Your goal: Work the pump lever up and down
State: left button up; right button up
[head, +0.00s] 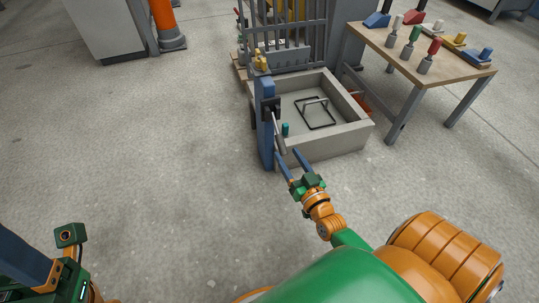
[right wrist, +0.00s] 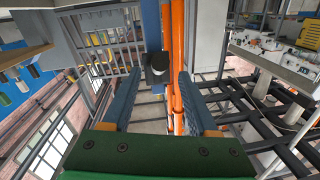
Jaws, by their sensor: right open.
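The pump is a blue upright post (head: 266,130) with a dark bracket, standing at the left front corner of the grey basin. Its grey lever (head: 279,135) slopes down from the bracket toward my right gripper (head: 288,158). That gripper is open, with its two blue fingers pointing at the lever's lower end.
A wooden table (head: 460,72) with several coloured-handled items is at right. Left floor is clear.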

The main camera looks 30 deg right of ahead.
aim_at(285, 150)
jog(key=w, duration=0.1)
jog(key=w+b, duration=0.1)
jog(key=w, duration=0.2)
jog(key=shift+w+d+b, duration=0.35)
jog(key=shift+d+b, duration=0.05)
jog(key=shift+w, duration=0.3)
grip_shut()
dwell(0.7)
